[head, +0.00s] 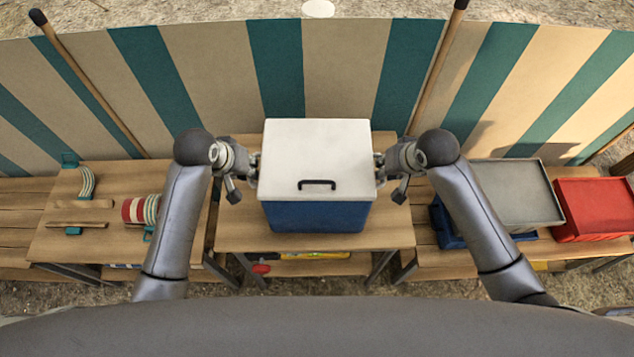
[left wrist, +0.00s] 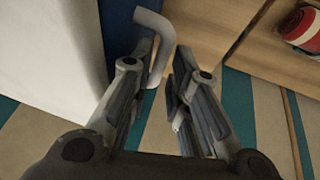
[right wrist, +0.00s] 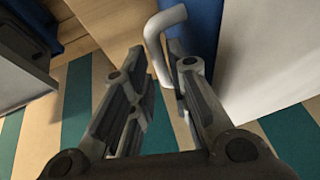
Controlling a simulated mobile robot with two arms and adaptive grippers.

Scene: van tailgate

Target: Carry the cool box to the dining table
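The cool box (head: 317,217), blue with a white lid and a dark lid handle, stands upright on the middle wooden table (head: 235,232). My left gripper (head: 246,170) is at its left side. In the left wrist view its fingers (left wrist: 155,85) are apart, with the box's grey side handle (left wrist: 156,30) reaching between them. My right gripper (head: 387,171) is at its right side. In the right wrist view its fingers (right wrist: 157,85) are also apart around the other grey side handle (right wrist: 160,45). Neither pair is visibly closed. I cannot tell which table is the dining table.
The left table (head: 50,245) holds a red-and-white striped stack (head: 140,209) and a standing striped set (head: 87,183). At the right are a grey-lidded crate (head: 505,195) and a red crate (head: 592,208). A striped windbreak (head: 340,70) with wooden poles closes off the back.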

